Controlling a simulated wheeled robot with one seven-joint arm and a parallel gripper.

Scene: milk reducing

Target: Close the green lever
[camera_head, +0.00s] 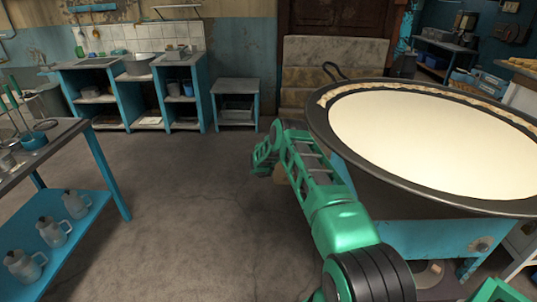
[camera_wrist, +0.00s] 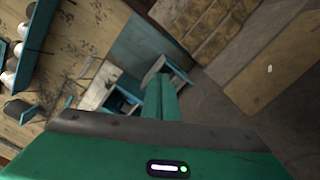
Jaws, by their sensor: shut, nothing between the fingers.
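I cannot make out the green lever in either view; my arm and the large pan's stand hide part of the area. The large black pan (camera_head: 318,113) of white milk stands at the right on a teal stand (camera_head: 425,238). A small pale round fitting (camera_head: 481,244) is on the stand's front right, too small to tell what it is. My green gripper (camera_head: 262,157) is to the left of the pan, out over the floor and apart from it. In the wrist view my fingers (camera_wrist: 162,97) are together with nothing between them.
A table (camera_head: 80,130) with a blue lower shelf and several metal jugs (camera_head: 54,232) stands at the left. A sink counter (camera_head: 140,70) and a small table (camera_head: 236,88) line the back wall. Steps (camera_head: 330,58) lead to a door. The grey floor (camera_head: 190,200) between is clear.

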